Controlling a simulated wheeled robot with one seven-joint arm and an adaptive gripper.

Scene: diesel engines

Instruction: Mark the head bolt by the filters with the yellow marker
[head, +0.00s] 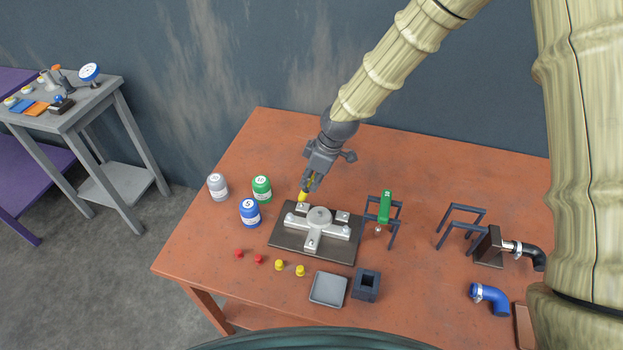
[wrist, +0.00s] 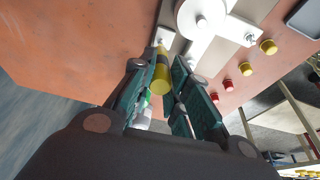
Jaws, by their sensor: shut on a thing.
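My gripper (head: 311,184) is shut on the yellow marker (head: 303,195), at the back left corner of the silver cylinder head (head: 312,236). In the wrist view the yellow marker (wrist: 160,76) sits between the fingers of my gripper (wrist: 160,90). Its far end is close to a pale block of the head; I cannot tell whether they touch. The head lies on a dark plate (head: 283,242). The filters are a grey canister (head: 217,188), a green one (head: 262,189) and a blue one (head: 249,213), left of the plate. The bolt under the marker is not clearly visible.
Red caps (head: 258,259) and yellow caps (head: 279,265), a grey tray (head: 328,289) and a dark square holder (head: 366,285) lie in front. A dark stand with a green item (head: 385,207) is close right. The table's back left is clear.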

